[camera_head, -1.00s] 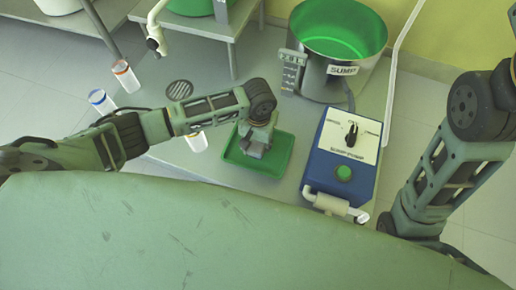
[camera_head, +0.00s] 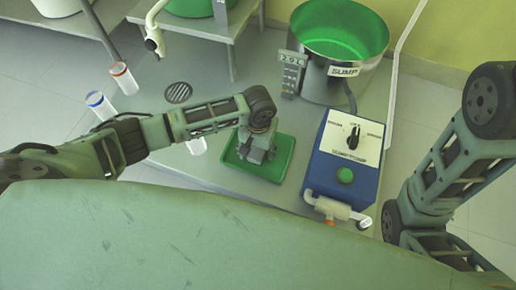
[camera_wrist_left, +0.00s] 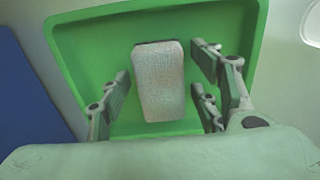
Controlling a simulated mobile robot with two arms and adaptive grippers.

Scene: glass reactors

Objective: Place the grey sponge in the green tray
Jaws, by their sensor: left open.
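The green tray (camera_head: 283,160) lies on the grey table, left of the blue pump box. My left gripper (camera_head: 257,152) is over the tray, pointing down into it. In the left wrist view the grey sponge (camera_wrist_left: 158,82) lies over the floor of the green tray (camera_wrist_left: 90,50), between the fingers of my left gripper (camera_wrist_left: 163,95). The fingers are open, with gaps between them and the sponge on both sides. In the head view the gripper hides most or all of the sponge. My right arm shows at the right, but its gripper is out of view.
The blue pump box (camera_head: 340,180) with a dial stands right of the tray, with a white pipe fitting at its front. The metal sump pot (camera_head: 340,50) stands behind it. White cylinders with red (camera_head: 124,78) and blue (camera_head: 101,105) rims stand at the left, near a round drain (camera_head: 178,92).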

